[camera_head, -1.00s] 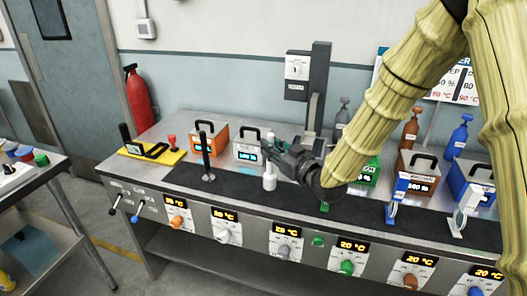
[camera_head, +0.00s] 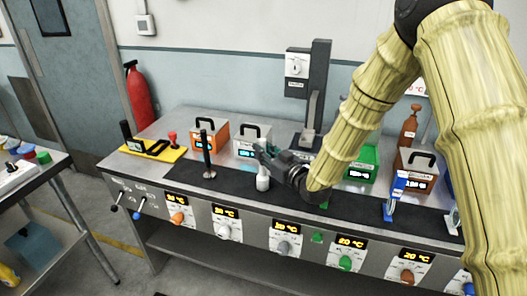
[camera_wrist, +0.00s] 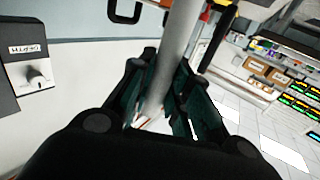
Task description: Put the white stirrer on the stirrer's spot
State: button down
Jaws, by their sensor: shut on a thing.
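The white stirrer (camera_head: 262,183) is upright at my gripper (camera_head: 263,153) in the head view, its thick white lower end showing below the fingers. In the wrist view its pale rod (camera_wrist: 176,55) runs between the teal fingers (camera_wrist: 160,105), which are shut on it. My gripper is over the dark mat (camera_head: 235,187), in front of the white box with a black handle (camera_head: 247,149). I cannot tell whether the stirrer's lower end touches the mat. Which place is the stirrer's spot is not clear.
A black stirrer (camera_head: 207,158) stands to the left on the mat. An orange box (camera_head: 207,142) is behind it, and a yellow rack (camera_head: 150,153) is farther left. A green box (camera_head: 362,167) and a blue stirrer (camera_head: 393,200) are to the right. A grey column (camera_head: 318,90) rises behind.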

jog(key=shift+f, duration=0.15)
jog(key=c, duration=1.3)
grip_release()
jog(key=shift+c, duration=0.2)
jog(key=b+v, duration=0.3)
jog(key=v, duration=0.9)
jog(key=shift+d, duration=0.1)
